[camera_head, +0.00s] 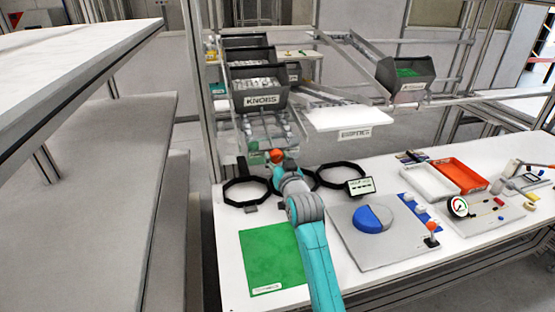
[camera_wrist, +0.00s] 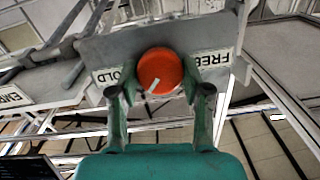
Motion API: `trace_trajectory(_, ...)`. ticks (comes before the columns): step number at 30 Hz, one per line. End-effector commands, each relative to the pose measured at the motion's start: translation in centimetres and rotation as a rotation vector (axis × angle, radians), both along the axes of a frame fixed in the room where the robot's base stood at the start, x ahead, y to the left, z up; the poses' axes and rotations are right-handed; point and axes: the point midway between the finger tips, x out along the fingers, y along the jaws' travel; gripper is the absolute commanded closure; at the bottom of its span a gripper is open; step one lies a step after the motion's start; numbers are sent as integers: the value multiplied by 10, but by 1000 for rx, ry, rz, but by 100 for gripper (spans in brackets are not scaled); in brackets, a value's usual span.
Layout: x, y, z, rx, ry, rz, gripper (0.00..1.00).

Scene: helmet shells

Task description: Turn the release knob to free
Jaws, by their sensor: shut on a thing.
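The release knob is a round orange-red knob (camera_wrist: 160,70) on a grey plate, near the middle of the wrist view. Its white mark points down and slightly left in the picture. The FREE label (camera_wrist: 215,59) is to the right of the knob. The partly hidden HOLD label (camera_wrist: 108,75) is to the left. My gripper (camera_wrist: 159,90) has one finger on each side of the knob and is shut on it. In the head view the knob (camera_head: 277,155) shows as a small orange spot at the end of my gripper (camera_head: 279,163), at the bench's back edge.
A KNOBS bin (camera_head: 260,92) hangs above and behind the knob. Black ring holders (camera_head: 246,191) stand on either side of my arm.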

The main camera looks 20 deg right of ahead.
Motion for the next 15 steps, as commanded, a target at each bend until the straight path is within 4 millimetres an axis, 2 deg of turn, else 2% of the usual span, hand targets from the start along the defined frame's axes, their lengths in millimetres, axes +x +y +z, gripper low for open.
trace_trajectory(15,0,2,0,-236,0,-48,87)
